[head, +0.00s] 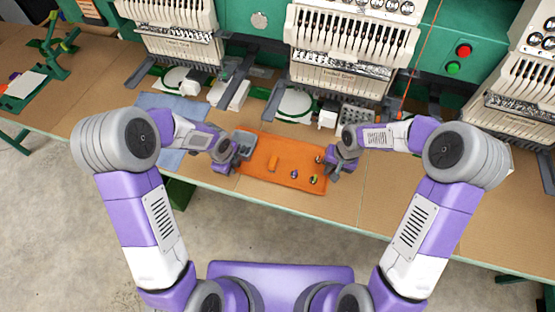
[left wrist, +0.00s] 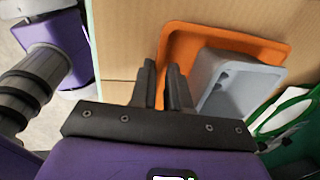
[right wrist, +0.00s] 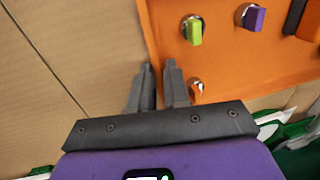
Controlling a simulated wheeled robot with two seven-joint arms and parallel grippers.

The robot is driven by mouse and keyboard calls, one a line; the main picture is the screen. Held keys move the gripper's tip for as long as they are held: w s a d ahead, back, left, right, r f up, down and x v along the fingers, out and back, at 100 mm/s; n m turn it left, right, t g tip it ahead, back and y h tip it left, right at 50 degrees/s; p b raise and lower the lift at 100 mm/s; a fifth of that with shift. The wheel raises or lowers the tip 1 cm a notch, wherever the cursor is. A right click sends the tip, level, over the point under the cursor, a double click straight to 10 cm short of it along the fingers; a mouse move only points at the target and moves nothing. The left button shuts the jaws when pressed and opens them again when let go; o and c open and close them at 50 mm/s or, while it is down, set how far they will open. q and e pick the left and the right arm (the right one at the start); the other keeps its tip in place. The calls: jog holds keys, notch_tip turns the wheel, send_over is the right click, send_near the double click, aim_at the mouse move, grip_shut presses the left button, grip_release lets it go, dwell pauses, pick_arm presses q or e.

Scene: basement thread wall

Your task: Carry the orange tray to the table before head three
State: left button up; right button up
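The orange tray (head: 262,178) lies level over the brown table between my two grippers. It also shows in the left wrist view (left wrist: 225,37) and the right wrist view (right wrist: 220,75). It holds a grey box (left wrist: 235,85) at its left end, an orange block (head: 273,163) and several small spools (right wrist: 194,30). My left gripper (left wrist: 162,70) has its fingers close together, astride the tray's left wall. My right gripper (right wrist: 158,68) has its fingers close together, astride the right wall. Both look shut on it. I cannot tell whether the tray touches the table.
Embroidery heads stand along the back: one left (head: 175,45), one in the middle (head: 340,75), one right (head: 510,105). A blue cloth (head: 175,105) lies left of the tray. The table (head: 400,205) is bare to the right of the tray, near the front edge.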

pick_arm(q)
jog(key=shift+f, duration=0.4)
pick_arm(e)
jog(key=shift+f, duration=0.4)
pick_arm(q)
jog(key=shift+c, duration=0.2)
pick_arm(e)
jog(key=shift+c, duration=0.2)
pick_arm(q)
grip_shut()
pick_arm(e)
grip_shut()
pick_arm(q)
jog(key=shift+r, duration=0.2)
pick_arm(e)
jog(key=shift+a+r, duration=0.1)
jog(key=shift+r, duration=0.1)
